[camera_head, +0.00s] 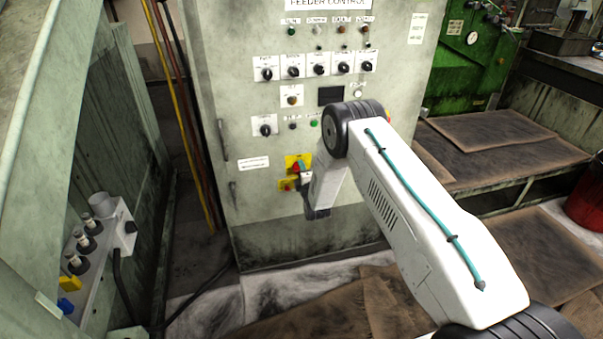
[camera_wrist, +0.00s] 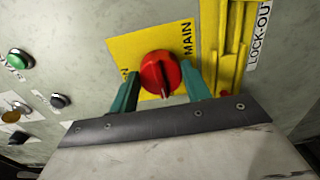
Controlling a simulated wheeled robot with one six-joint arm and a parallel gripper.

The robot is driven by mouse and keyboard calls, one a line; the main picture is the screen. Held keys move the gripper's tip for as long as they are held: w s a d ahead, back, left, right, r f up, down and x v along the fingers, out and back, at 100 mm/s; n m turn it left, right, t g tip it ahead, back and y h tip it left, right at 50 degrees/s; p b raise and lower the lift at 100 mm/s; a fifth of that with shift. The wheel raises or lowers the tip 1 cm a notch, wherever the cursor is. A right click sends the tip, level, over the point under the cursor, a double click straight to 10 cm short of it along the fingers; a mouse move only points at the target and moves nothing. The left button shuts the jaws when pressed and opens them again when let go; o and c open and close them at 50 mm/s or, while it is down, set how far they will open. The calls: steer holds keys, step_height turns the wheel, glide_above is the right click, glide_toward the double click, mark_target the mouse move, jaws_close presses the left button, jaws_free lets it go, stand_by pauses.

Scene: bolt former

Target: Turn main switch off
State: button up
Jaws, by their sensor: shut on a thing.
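The main switch is a red rotary knob (camera_wrist: 158,66) on a yellow plate (camera_wrist: 122,48) in the wrist view. "MAIN" is printed on the plate, and other lettering is partly hidden. My gripper (camera_wrist: 160,78) has one teal finger on each side of the knob and is shut on it. The knob's ridge runs roughly up and down in the wrist view, between the fingers. In the head view the yellow plate (camera_head: 291,159) is low on the grey feeder control cabinet (camera_head: 232,90), and my wrist partly covers the switch.
A yellow lock-out bracket (camera_wrist: 235,40) stands close beside the switch. Green button (camera_wrist: 20,58) and dark knob (camera_wrist: 59,100) are on the same panel. Rows of selector knobs (camera_head: 293,71) sit above in the head view. A green machine (camera_head: 470,60) stands at the right.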

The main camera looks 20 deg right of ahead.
stand_by(0.4)
steer(key=o, duration=1)
steer(key=shift+c, duration=0.2)
steer(key=shift+s, duration=0.15)
steer(key=s, duration=0.7)
steer(key=shift+s, duration=0.3)
